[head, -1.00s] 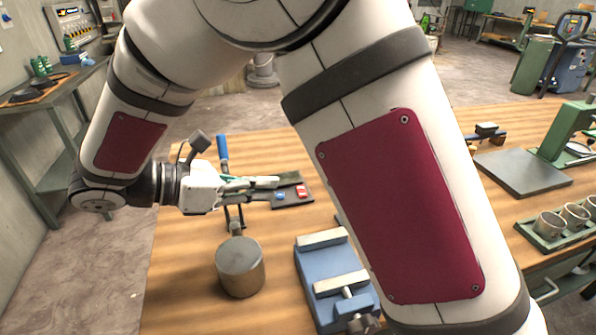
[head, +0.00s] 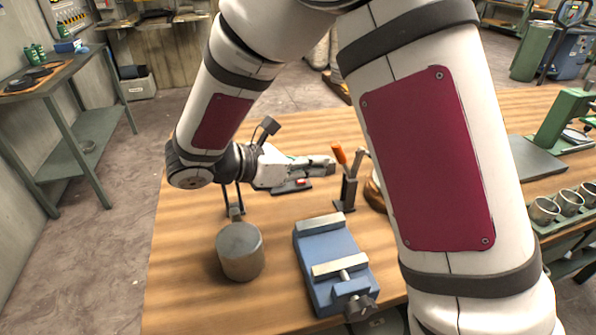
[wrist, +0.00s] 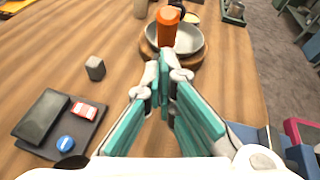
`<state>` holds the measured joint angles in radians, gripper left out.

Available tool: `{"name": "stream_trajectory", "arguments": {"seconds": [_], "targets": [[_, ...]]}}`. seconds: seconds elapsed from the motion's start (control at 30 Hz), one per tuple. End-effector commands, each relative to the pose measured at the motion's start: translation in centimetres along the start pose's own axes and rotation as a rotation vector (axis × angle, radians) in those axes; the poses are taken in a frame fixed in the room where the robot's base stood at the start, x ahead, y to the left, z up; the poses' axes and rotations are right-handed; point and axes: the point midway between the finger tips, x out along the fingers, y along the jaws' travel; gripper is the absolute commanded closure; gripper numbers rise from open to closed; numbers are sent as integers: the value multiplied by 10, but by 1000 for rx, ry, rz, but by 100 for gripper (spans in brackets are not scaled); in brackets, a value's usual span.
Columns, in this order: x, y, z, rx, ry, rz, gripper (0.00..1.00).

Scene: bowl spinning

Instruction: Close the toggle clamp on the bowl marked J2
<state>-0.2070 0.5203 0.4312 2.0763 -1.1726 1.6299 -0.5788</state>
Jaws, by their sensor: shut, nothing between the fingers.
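An orange clamp handle (head: 339,154) stands upright, slightly tilted, on a dark bracket (head: 347,190) in the head view. In the wrist view the orange handle (wrist: 168,28) rises in front of a grey metal bowl (wrist: 187,40), which sits on a round wooden base (wrist: 200,58). In the head view my arm hides most of this base (head: 374,195). No J2 mark is legible. My gripper (head: 330,168) is shut and empty, its tips just left of the orange handle. In the wrist view the closed fingertips (wrist: 164,62) point at the handle; contact cannot be told.
A blue vise (head: 330,260) and a grey cylinder (head: 240,252) stand at the front of the wooden table. A dark tray (wrist: 60,122) with a red and a blue item lies left of my fingers in the wrist view. A small grey block (wrist: 95,68) stands beyond it.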

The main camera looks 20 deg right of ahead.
Motion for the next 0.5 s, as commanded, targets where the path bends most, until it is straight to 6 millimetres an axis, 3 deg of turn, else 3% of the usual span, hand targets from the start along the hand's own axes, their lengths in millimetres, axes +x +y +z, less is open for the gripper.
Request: {"name": "stream_trajectory", "arguments": {"seconds": [0.5], "targets": [[5, 0, 6, 0, 1, 0, 100]]}}
